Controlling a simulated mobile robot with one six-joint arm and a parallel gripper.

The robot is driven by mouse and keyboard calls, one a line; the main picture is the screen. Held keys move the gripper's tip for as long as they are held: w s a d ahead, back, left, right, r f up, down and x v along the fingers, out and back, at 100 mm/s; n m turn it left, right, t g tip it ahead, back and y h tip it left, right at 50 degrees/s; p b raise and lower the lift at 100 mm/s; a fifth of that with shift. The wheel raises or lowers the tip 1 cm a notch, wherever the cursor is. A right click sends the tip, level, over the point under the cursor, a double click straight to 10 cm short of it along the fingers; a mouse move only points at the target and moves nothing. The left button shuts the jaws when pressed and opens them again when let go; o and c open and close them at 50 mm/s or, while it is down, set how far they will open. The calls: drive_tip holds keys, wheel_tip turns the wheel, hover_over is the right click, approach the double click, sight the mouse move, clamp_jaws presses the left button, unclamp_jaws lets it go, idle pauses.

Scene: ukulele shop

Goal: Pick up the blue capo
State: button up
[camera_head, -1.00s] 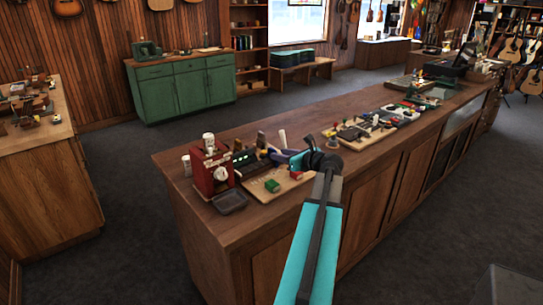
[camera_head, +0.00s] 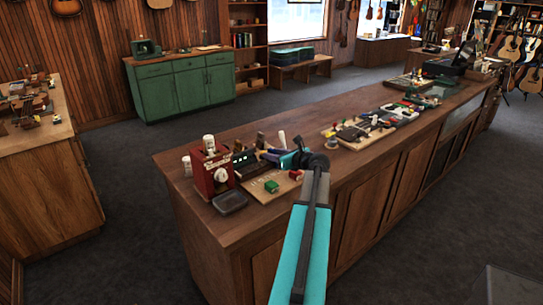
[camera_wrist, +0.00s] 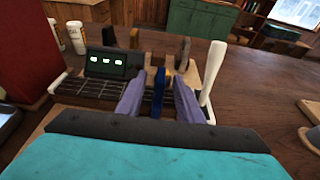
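The blue capo (camera_wrist: 158,92) stands upright in the wrist view, between the two fingers of my gripper (camera_wrist: 158,108). The purple-grey fingers are apart, one on each side of the capo, and gaps show beside it. I cannot tell whether either finger touches it. In the head view my gripper (camera_head: 268,156) is low over the near part of the long counter, and the capo cannot be made out there.
A white upright piece (camera_wrist: 212,68) stands close to the right finger. A dark device with green lights (camera_wrist: 107,63) is left, beside a red box (camera_head: 210,172). Brown pieces stand just behind the capo. The wooden counter (camera_head: 300,208) is bare at its front edge.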

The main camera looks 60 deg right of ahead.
drive_tip(key=shift+x, duration=0.75)
drive_tip(key=shift+c, duration=0.6)
clamp_jaws()
